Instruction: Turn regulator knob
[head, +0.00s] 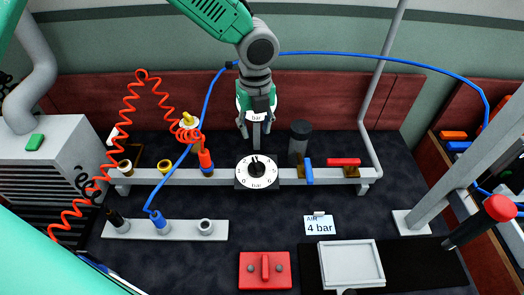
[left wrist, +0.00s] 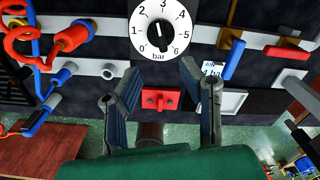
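The regulator is a round white dial (head: 243,174) with numbers 0 to 6 and the word bar, on a grey rail. Its black knob (head: 257,169) sits in the middle, with its pointer near the top. The dial (left wrist: 173,17) and knob (left wrist: 159,36) also show close up in the left wrist view. My left gripper (head: 257,134) is above the dial in the head view, fingers apart and empty. In the left wrist view its open fingers (left wrist: 157,82) lie below the dial, clear of the knob. A card (head: 319,225) reads AIR 4 bar. My right gripper is not in view.
Beside the dial on the rail are a blue lever (head: 308,172), a dark cylinder (head: 300,140) and a red-tipped fitting (head: 205,158). A coiled red hose (head: 126,110) and a blue hose (head: 206,95) run nearby. A red block (head: 265,284) and a white tray (head: 328,268) lie in front.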

